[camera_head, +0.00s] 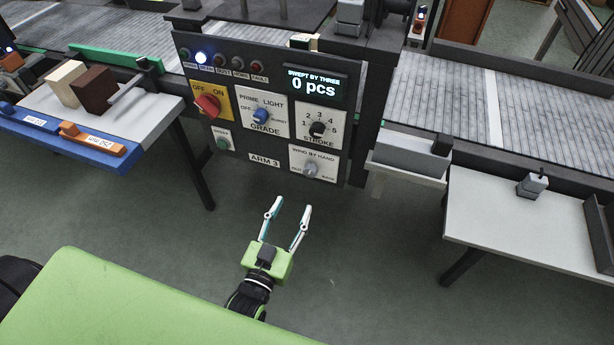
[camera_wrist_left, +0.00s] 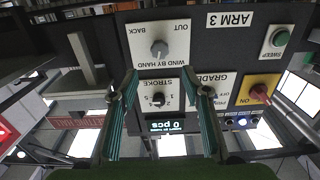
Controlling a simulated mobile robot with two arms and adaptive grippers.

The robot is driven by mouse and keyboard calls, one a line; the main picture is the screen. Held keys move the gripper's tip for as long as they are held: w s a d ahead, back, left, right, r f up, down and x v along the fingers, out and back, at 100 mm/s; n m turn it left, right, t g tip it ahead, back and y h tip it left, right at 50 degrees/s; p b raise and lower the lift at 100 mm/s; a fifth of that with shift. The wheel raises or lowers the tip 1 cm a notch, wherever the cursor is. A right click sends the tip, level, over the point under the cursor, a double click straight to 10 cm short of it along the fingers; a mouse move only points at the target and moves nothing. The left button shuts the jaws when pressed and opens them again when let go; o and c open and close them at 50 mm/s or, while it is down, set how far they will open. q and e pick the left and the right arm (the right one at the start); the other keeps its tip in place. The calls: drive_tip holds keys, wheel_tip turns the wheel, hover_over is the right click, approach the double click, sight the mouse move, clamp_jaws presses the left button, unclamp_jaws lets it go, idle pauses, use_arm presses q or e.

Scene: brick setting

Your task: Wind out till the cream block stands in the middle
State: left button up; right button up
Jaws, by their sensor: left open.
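The cream block (camera_head: 65,84) stands on the grey left table beside a dark brown block (camera_head: 94,90), at the left of the head view. The control panel marked ARM 3 has a grey WIND BY HAND knob (camera_head: 311,170) at its lower right, with OUT and BACK on either side. This knob also shows, upside down, in the left wrist view (camera_wrist_left: 159,48). My left gripper (camera_head: 290,207) is open and empty, below the panel and apart from the knob. My right gripper is not in view.
The panel also carries a red OFF/ON switch (camera_head: 207,104), a blue GRADE knob (camera_head: 262,116), a black STROKE knob (camera_head: 318,129) and a green SWEEP button (camera_head: 222,143). Its display (camera_head: 314,85) reads 0 pcs. A grey right table (camera_head: 500,220) stands beyond clear floor.

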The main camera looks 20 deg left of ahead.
sight(309, 174)
use_arm(q)
drive_tip(key=w, duration=1.1)
drive_tip(key=shift+w+d, duration=0.2)
drive_tip(key=c, duration=1.1)
drive_tip(key=shift+p, duration=0.3)
